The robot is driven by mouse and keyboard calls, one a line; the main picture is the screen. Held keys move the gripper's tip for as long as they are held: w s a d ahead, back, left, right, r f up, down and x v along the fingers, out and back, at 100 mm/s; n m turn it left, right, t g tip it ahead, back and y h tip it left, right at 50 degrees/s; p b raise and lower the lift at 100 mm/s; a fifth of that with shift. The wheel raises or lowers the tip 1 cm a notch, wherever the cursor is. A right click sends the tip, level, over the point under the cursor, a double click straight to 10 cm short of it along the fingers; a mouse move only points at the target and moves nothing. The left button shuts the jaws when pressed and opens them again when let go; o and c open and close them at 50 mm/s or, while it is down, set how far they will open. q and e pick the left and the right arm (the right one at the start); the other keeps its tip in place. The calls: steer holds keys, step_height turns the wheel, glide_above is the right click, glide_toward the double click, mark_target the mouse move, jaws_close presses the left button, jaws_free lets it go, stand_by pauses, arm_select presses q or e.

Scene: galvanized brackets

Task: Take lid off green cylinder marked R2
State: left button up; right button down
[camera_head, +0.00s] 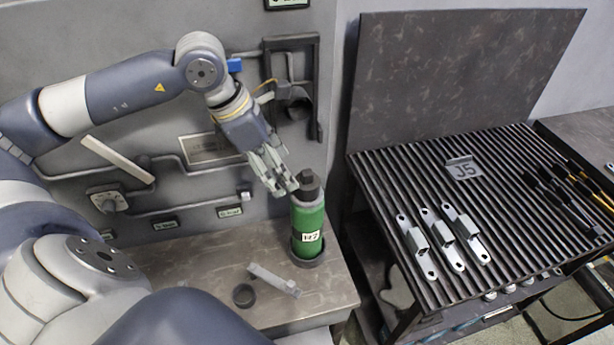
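The green cylinder (308,222) stands upright on the grey bench, with its base in a dark ring and a white label that looks like R2. A dark lid (308,185) sits on its top. My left gripper (286,188) is just left of the lid, pointing down and to the right at about lid height. Its fingertips are close to the lid; I cannot tell whether they touch it. The finger gap is not clear from this angle. My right gripper is not in view.
A small black cap (244,295) and a metal bracket (274,279) lie on the bench (330,285) in front of the cylinder. A slatted table (400,180) at right holds three metal brackets (441,240), a J5 plate (463,168) and several dark tools (565,195).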

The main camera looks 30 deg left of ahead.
mark_target(304, 173)
arm_select(q)
steer(key=shift+w+d+r+p, duration=0.1)
steer(key=shift+w+d+p, duration=1.15)
steer(key=shift+w, duration=0.25)
steer(key=p+x, duration=0.1)
steer(key=x, duration=0.3)
steer(key=shift+d+f+p, duration=0.1)
steer(key=shift+f+p, duration=0.2)
steer(key=shift+p, duration=0.05)
steer(key=shift+w+f, duration=0.15)
steer(key=shift+f, duration=0.1)
steer(key=c, duration=1.1)
